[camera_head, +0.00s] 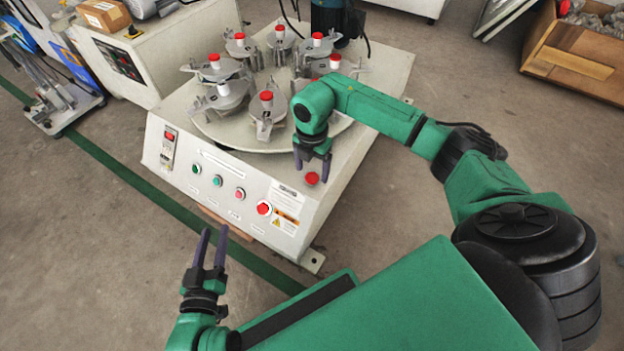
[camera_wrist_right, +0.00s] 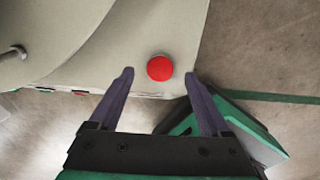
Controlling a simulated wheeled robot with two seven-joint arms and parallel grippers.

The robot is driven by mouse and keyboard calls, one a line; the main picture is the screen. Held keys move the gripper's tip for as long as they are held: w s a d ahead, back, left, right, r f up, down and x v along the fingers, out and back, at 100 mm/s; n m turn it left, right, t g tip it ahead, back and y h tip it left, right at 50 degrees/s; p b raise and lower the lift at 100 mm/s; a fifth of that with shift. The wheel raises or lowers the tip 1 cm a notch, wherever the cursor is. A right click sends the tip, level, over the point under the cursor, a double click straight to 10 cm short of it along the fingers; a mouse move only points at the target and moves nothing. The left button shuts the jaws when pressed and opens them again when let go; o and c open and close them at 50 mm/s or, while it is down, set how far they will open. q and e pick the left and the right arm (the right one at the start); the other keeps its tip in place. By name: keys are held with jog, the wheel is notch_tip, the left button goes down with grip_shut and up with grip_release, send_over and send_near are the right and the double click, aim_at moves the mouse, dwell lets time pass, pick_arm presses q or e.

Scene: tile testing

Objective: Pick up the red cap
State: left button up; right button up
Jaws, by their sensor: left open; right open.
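A round red cap (camera_head: 312,178) lies on the top surface of the machine near its front right corner. In the right wrist view the red cap (camera_wrist_right: 160,68) sits ahead of the fingertips, about midway between them. My right gripper (camera_head: 313,172) is open and empty above the machine top, with its fingers pointing down by the cap. Both its fingers (camera_wrist_right: 160,73) show apart in the right wrist view. My left gripper (camera_head: 210,235) is open and empty, off the front of the machine at lower left.
The machine (camera_head: 370,90) carries a round turntable (camera_head: 245,132) with several metal fixtures topped by red caps, close beside my right arm. Its front panel has buttons, including a red one (camera_head: 264,208). A wooden crate (camera_head: 570,60) stands at the back right. Floor at right is clear.

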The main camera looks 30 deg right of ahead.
aim_at(312, 179)
notch_tip(312, 179, down, 2)
jog(key=shift+f+b, duration=0.15)
jog(key=shift+b, duration=0.3)
pick_arm(q)
jog(key=w+r+t, duration=0.4)
jog(key=w+r, duration=0.1)
jog(key=r, duration=0.6)
jog(key=shift+w+a+r+m+h, duration=0.25)
jog(key=shift+w+a+m+h, duration=0.05)
jog(key=shift+w+a+h, duration=0.1)
pick_arm(e)
grip_shut()
